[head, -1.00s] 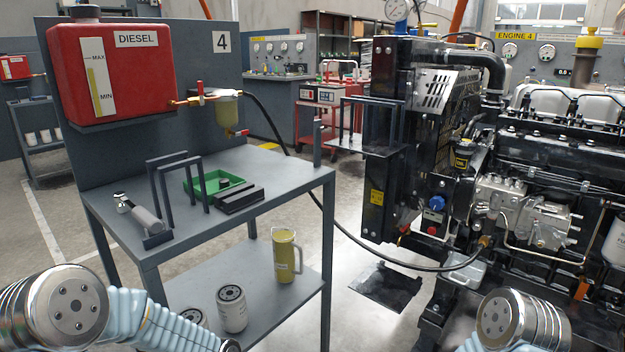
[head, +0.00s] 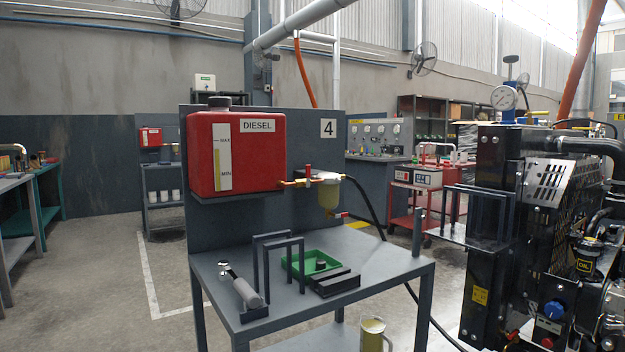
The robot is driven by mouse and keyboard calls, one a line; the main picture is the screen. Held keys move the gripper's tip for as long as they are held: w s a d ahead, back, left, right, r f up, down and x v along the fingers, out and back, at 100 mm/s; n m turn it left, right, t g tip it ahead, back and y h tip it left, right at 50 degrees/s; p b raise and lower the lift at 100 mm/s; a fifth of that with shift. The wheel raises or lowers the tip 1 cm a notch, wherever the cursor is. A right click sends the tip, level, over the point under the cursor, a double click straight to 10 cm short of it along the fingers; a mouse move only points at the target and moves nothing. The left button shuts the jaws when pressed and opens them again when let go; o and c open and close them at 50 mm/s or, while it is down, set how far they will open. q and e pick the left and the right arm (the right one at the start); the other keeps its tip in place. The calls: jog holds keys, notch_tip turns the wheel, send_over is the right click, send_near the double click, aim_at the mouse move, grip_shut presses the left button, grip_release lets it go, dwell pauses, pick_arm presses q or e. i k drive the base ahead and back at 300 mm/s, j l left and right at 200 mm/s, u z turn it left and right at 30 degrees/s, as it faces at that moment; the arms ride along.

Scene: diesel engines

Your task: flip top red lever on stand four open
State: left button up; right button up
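Stand four (head: 345,288) is a grey bench with a back panel marked 4 (head: 328,128). A red diesel tank (head: 262,165) sits on its panel. A brass pipe leads from the tank to a fuel filter with a yellowish bowl (head: 328,200). The top red lever (head: 308,170) stands upright on the brass valve between tank and filter. A second, lower red lever (head: 341,215) is at the bottom of the filter. Neither gripper is in the head view.
A green tray (head: 312,263), black blocks (head: 335,284), a dark double frame (head: 262,262) and a grey cylindrical tool (head: 247,292) lie on the bench top. A black hose runs from the filter toward the engine (head: 560,230) at right. Floor at left is open.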

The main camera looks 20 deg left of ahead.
aim_at(307, 167)
jog(key=i+l, duration=0.1)
jog(key=l, duration=0.35)
jog(key=i+l, duration=0.1)
jog(key=l, duration=0.3)
jog(key=i+l, duration=0.1)
jog(key=l, duration=0.75)
jog(key=i+l, duration=0.15)
jog(key=l, duration=0.3)
